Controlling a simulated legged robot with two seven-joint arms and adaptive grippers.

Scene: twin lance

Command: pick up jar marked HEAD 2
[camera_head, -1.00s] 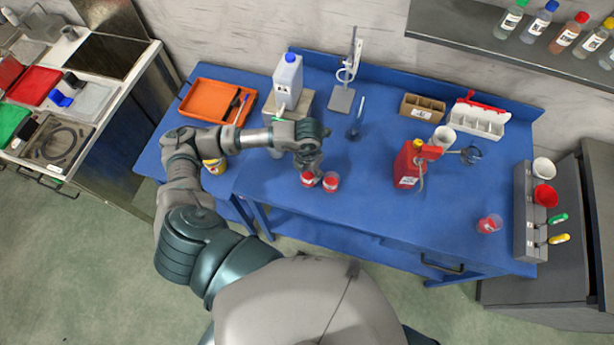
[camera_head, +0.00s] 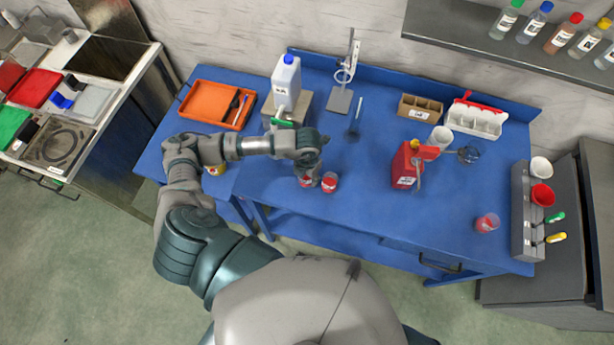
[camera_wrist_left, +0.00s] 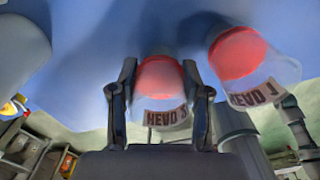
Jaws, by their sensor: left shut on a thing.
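My left gripper (camera_wrist_left: 160,105) is shut around a clear jar (camera_wrist_left: 157,97) with red contents. The jar's label begins HEAD; its last character is hard to read. I cannot tell whether the jar touches the table. A second similar jar (camera_wrist_left: 250,65), marked HEAD and what looks like 1, stands close to its right. It also shows in the head view (camera_head: 329,182).
The blue table (camera_head: 350,220) is clear to the right of the jars, up to a red canister (camera_head: 404,168). Behind my arm are an orange tray (camera_head: 205,100) and a white jug (camera_head: 287,82). Another red jar (camera_head: 487,223) stands far right.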

